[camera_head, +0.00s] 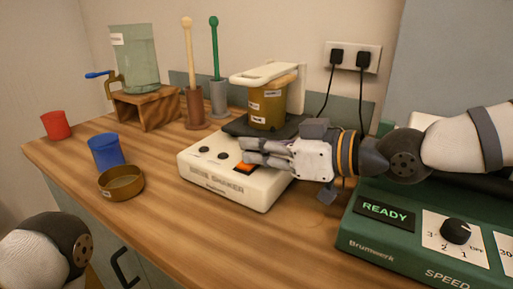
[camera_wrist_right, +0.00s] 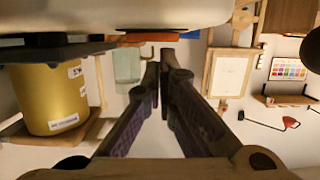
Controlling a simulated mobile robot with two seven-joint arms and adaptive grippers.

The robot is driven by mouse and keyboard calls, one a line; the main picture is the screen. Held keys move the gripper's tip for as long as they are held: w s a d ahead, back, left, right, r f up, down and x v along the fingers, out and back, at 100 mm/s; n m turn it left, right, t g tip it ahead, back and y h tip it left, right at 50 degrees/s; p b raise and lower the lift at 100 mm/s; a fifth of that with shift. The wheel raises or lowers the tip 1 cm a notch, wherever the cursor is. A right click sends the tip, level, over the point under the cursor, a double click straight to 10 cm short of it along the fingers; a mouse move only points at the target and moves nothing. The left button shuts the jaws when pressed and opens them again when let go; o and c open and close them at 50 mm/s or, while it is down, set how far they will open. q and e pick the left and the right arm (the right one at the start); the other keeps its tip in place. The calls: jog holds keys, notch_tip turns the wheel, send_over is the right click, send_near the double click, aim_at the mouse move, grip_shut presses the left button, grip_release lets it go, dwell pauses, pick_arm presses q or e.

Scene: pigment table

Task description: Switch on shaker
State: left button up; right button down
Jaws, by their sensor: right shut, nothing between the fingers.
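The shaker (camera_head: 222,190) is a cream box on the wooden table, with small dark knobs and an orange rocker switch (camera_head: 243,168) on its top. A yellow-brown pot (camera_head: 267,106) stands on its black platform under a pale clamp. My right gripper (camera_head: 248,151) is shut and empty, its fingertips just above and beside the switch; whether they touch it I cannot tell. In the right wrist view, the shut fingertips (camera_wrist_right: 160,65) are close to the orange switch (camera_wrist_right: 150,37), with the pot (camera_wrist_right: 52,95) at the left. Only part of my left arm shows; its gripper is out of view.
A green machine (camera_head: 390,240) with a READY display stands right of the shaker. A brown bowl (camera_head: 121,183), blue cup (camera_head: 106,150) and red cup (camera_head: 56,125) are at the left. Behind are a glass tank (camera_head: 136,60) and two brush holders. The table front is clear.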

jog(key=shift+f, duration=0.4)
jog(key=shift+s+a, duration=0.15)
jog(key=shift+s, duration=0.05)
jog(key=r+p, duration=0.1)
jog(key=r, duration=0.1)
jog(key=r+p, duration=0.1)
jog(key=r, duration=0.1)
jog(key=s+r+p, duration=0.1)
jog(key=r, duration=0.1)
jog(key=shift+s+a, duration=0.1)
jog(key=shift+a, duration=0.2)
jog(key=shift+s+d+f, duration=0.1)
jog(key=shift+d+f, duration=0.1)
jog(key=shift+d, duration=0.35)
jog(key=shift+s+d+f, duration=0.1)
jog(key=shift+d+f, duration=0.05)
jog(key=shift+d, duration=0.4)
pick_arm(q)
jog(key=shift+t, duration=0.6)
jog(key=w+r, duration=0.1)
jog(key=w+d+r, duration=0.1)
jog(key=w+r, duration=0.1)
jog(key=shift+b, duration=0.3)
pick_arm(e)
jog(key=v, duration=0.7)
jog(key=shift+s+d+f, duration=0.2)
jog(key=shift+s+f, duration=0.05)
jog(key=shift+s, duration=0.15)
